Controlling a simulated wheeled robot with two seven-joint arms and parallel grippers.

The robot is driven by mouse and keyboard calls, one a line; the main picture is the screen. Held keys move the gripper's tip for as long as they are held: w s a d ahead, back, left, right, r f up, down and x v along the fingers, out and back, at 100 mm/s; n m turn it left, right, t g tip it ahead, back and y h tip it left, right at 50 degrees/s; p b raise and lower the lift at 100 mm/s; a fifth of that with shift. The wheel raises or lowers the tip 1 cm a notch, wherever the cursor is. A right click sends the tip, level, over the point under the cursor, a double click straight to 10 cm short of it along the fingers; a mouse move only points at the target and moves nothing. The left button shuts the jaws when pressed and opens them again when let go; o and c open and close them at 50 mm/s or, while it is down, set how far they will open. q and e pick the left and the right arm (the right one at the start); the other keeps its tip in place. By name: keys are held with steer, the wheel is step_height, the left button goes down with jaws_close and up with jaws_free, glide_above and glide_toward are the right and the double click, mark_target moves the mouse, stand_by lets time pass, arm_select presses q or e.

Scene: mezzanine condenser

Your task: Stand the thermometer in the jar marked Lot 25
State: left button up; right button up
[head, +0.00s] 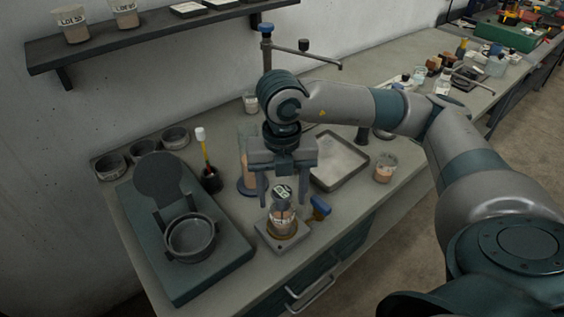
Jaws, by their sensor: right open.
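My right gripper (283,203) points straight down with its fingers apart, one on each side of the top of a small jar (283,222). This jar holds brownish contents and stands on a small square plate with a blue knob. A pale tag with dark marks shows at its top between the fingers, too small to read surely. I cannot tell whether the fingers touch anything. My left gripper is not in view.
A green-grey base with a round dish (190,238) and raised lid stands at left. A tall cylinder (246,165) is behind the gripper. A metal tray (339,160) and another jar (385,168) are at right. Labelled jars (72,24) stand on the wall shelf.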

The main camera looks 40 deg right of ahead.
step_height(320, 180, up, 10)
steer(key=shift+b, duration=0.8)
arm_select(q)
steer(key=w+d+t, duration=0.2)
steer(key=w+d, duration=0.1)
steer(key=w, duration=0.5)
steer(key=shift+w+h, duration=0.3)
arm_select(e)
step_height(320, 180, up, 7)
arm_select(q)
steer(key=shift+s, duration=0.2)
